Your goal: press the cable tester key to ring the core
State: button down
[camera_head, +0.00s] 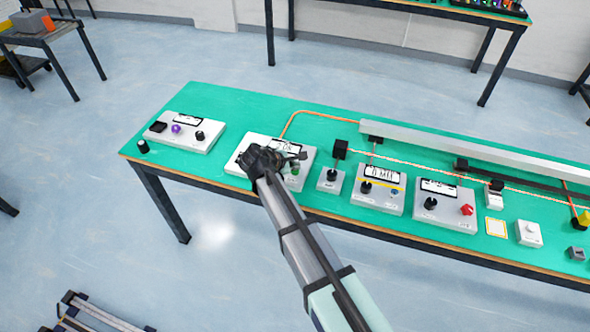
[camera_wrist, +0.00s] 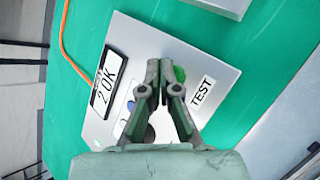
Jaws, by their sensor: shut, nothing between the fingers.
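The cable tester (camera_head: 240,165) is a light grey box on the green bench, largely covered by my gripper (camera_head: 299,157) in the head view. In the wrist view the tester (camera_wrist: 178,52) has a display (camera_wrist: 108,83) that seems to read "2 OK". A green key (camera_wrist: 180,74) sits next to the "TEST" label (camera_wrist: 202,89). My gripper (camera_wrist: 165,64) is shut and empty, with its fingertips over or at the green key, partly hiding it. I cannot tell whether they touch it. A dark knob and a blue part show behind the fingers.
Green bench lies bare between boxes.

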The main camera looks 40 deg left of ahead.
jog(key=shift+r, duration=0.55)
jog(key=shift+p, duration=0.3)
jog(key=shift+r+p, duration=1.55)
jog(key=shift+r, duration=1)
